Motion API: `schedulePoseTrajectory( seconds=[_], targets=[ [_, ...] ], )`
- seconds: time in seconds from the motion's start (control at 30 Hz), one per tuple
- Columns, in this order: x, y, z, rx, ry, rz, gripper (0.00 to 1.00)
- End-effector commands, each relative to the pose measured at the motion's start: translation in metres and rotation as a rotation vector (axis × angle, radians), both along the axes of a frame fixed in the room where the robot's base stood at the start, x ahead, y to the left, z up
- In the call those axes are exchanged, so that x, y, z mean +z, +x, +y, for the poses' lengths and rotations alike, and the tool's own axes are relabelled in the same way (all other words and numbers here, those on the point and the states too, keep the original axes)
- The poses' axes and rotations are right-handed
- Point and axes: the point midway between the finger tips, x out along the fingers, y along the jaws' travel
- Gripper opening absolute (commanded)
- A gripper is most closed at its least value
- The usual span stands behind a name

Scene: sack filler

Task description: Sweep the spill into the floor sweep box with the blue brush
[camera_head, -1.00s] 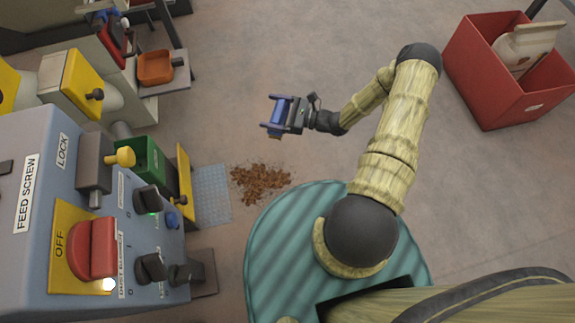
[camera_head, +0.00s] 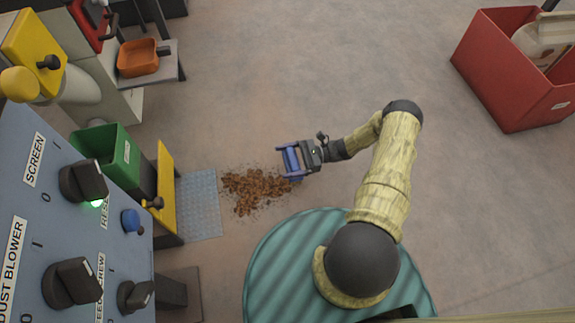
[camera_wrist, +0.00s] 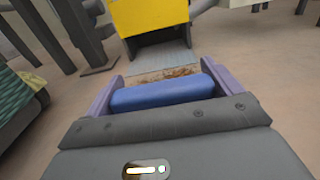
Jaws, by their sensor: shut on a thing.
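The brown spill (camera_head: 255,190) lies loose on the floor in the head view, just right of a grey metal plate (camera_head: 199,205). A yellow-fronted box (camera_head: 166,190) stands at the plate's far side, seemingly the floor sweep box. In the wrist view its yellow front (camera_wrist: 150,15) sits above a dark opening facing the plate. My gripper (camera_head: 290,160) is shut on the blue brush (camera_wrist: 165,93), at the right edge of the spill. The brush's bristles are hidden; I cannot tell if they touch the floor. Some spill (camera_wrist: 165,74) shows beyond the brush in the wrist view.
A control panel (camera_head: 60,215) with knobs fills the left side, with a green bin (camera_head: 125,160) beside it. An orange scoop-like tray (camera_head: 138,57) is on a shelf. A red crate (camera_head: 500,80) holding a pale sack stands at upper right.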

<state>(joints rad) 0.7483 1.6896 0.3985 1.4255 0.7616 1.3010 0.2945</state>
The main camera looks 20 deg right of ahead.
Motion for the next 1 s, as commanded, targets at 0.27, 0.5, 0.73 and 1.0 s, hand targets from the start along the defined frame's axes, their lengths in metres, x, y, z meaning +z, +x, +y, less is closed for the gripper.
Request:
schedulePoseTrajectory(
  seconds=[0.27, 0.5, 0.73, 1.0],
  targets=[
    [0.002, 0.0, 0.0, -0.001, 0.001, -0.001, 0.64],
    [-0.01, 0.0, 0.0, -0.001, 0.001, -0.001, 0.64],
    [-0.032, 0.0, 0.0, -0.001, 0.0, 0.0, 0.64],
    [-0.058, 0.0, 0.0, -0.002, 0.0, -0.001, 0.64]
  ],
)
